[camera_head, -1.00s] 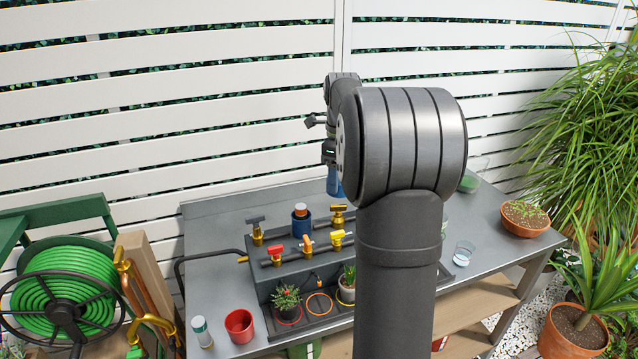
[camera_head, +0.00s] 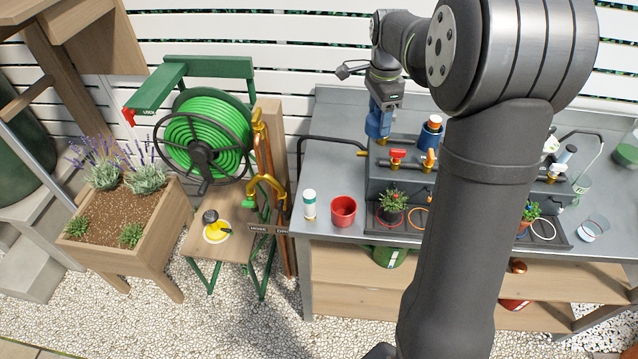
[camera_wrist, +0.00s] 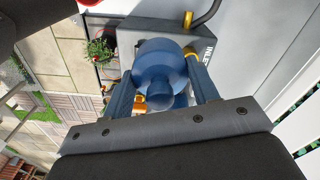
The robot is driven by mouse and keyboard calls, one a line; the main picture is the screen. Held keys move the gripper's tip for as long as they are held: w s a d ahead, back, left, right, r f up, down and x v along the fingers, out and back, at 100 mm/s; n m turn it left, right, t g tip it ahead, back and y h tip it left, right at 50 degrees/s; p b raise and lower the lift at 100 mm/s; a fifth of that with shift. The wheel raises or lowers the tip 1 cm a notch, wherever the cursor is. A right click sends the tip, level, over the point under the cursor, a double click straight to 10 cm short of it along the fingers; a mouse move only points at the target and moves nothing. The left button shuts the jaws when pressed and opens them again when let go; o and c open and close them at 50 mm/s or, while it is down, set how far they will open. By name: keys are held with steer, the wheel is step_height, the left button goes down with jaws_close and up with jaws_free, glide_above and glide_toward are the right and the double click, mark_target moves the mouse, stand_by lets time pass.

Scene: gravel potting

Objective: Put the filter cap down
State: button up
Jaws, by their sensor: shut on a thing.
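The filter cap (camera_wrist: 160,65) is a round, translucent blue piece with a narrower knob. In the wrist view it sits between the two blue fingers of my gripper (camera_wrist: 160,76), which is shut on it. In the head view my gripper (camera_head: 379,122) points down over the left end of the grey valve stand, and the blue there is partly merged with the fingers. I cannot tell whether the cap touches the stand. The blue filter housing (camera_head: 430,135), with an orange-and-white top showing, stands just right of my gripper.
A red pot (camera_head: 343,211) and a white-and-green bottle (camera_head: 310,205) stand at the bench's left front. A black hose (camera_head: 335,138) runs left of the stand. Grey bench (camera_head: 318,160) is bare around the hose.

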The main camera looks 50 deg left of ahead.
steer(key=s+a+f+n, duration=0.1)
steer(key=s+a+f, duration=0.1)
steer(key=s+f, duration=0.2)
steer(key=s+a+f+n, duration=0.2)
steer(key=s+a+f, duration=0.1)
steer(key=s+f, duration=0.1)
steer(key=s+a+f+n, duration=0.2)
steer(key=s+f, duration=0.2)
steer(key=f, duration=0.1)
steer(key=shift+a+f, duration=0.35)
steer(key=shift+a, duration=0.05)
steer(key=shift+f, duration=2.2)
steer(key=shift+f, duration=0.1)
steer(key=o, duration=1)
step_height(320, 180, up, 12)
steer(key=shift+r, duration=0.15)
